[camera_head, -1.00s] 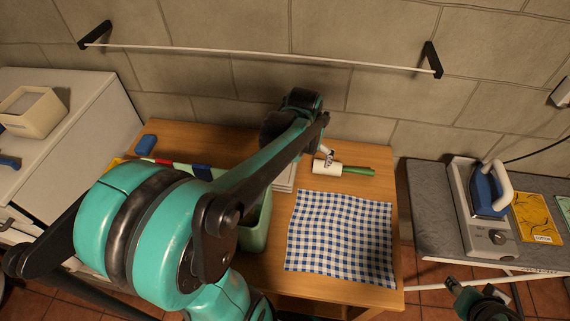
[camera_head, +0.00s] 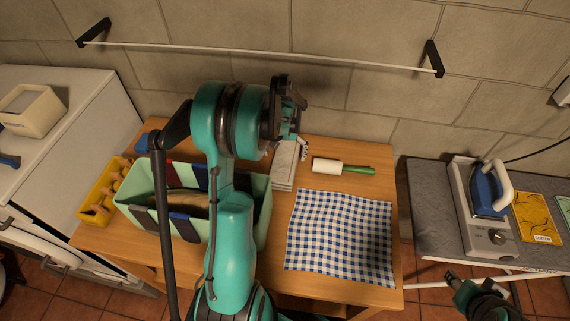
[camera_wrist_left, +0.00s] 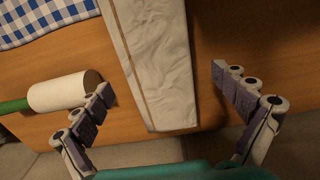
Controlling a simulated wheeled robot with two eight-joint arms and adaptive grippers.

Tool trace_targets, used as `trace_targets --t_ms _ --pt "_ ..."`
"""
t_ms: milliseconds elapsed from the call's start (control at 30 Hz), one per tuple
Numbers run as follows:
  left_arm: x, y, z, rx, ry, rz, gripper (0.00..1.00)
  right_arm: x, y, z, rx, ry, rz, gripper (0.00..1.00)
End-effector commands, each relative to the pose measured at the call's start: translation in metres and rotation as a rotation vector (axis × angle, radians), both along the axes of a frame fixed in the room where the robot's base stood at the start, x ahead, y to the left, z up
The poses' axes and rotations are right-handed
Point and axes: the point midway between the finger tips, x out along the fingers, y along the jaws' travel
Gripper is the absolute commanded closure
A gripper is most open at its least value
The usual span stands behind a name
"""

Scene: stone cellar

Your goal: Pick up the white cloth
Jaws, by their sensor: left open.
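The white cloth (camera_head: 284,167) lies folded in a flat, marbled-looking strip on the wooden table, between the mint caddy and the lint roller. In the left wrist view the cloth (camera_wrist_left: 152,55) runs down between the two fingers. My left gripper (camera_wrist_left: 161,80) is open, with one finger on each side of the cloth and a gap to both. In the head view the left gripper (camera_head: 300,149) is at the far end of the cloth, partly hidden by its own wrist. The height of the fingers over the table is unclear. Only part of my right arm shows, at the lower right.
A lint roller (camera_head: 328,166) with a green handle lies close right of the cloth. A blue checked cloth (camera_head: 340,238) covers the front right. The mint caddy (camera_head: 262,212) and a yellow tray (camera_head: 91,216) stand left. The wall is behind the table.

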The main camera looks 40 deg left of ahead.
Motion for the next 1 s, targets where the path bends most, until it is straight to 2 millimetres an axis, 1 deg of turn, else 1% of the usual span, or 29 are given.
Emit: trace_targets --t_ms 33,100,167,233,400,433,467,500,567,600,667,1000 --pt "0.0 -0.001 -0.012 0.0 0.0 -0.001 0.03 0.0 0.0 -0.006 0.0 0.0 0.0 0.58" --pt "0.0 -0.001 -0.023 0.0 0.0 0.0 0.03 0.0 0.0 -0.01 0.0 0.0 0.0 0.58" --pt "0.0 -0.001 -0.029 0.0 0.0 0.0 0.03 0.0 0.0 -0.012 0.0 0.0 0.0 0.58" --pt "0.0 -0.001 -0.032 0.0 -0.001 0.0 0.03 0.0 0.0 -0.012 0.0 0.0 0.0 0.58" --pt "0.0 -0.001 -0.031 0.0 0.0 0.0 0.03 0.0 0.0 -0.011 0.0 0.0 0.0 0.58" --pt "0.0 -0.001 -0.031 0.0 0.0 0.0 0.08 0.0 0.0 -0.011 0.0 0.0 0.0 0.58" --pt "0.0 -0.001 -0.031 0.0 0.0 0.0 0.16 0.0 0.0 -0.011 0.0 0.0 0.0 0.58" --pt "0.0 -0.001 -0.031 0.0 -0.001 0.0 0.26 0.0 0.0 -0.011 0.0 0.0 0.0 0.58" --pt "0.0 -0.001 -0.031 0.0 -0.001 0.0 0.42 0.0 0.0 -0.011 0.0 0.0 0.0 0.58" --pt "0.0 -0.001 -0.031 0.0 -0.001 0.0 0.53 0.0 0.0 -0.011 0.0 0.0 0.0 0.58" --pt "0.0 -0.001 -0.031 0.0 -0.001 0.0 0.68 0.0 0.0 -0.011 0.0 0.0 0.0 0.58" --pt "0.0 -0.001 -0.028 0.0 -0.001 0.0 0.68 0.0 0.0 -0.01 0.0 0.0 0.0 0.58"
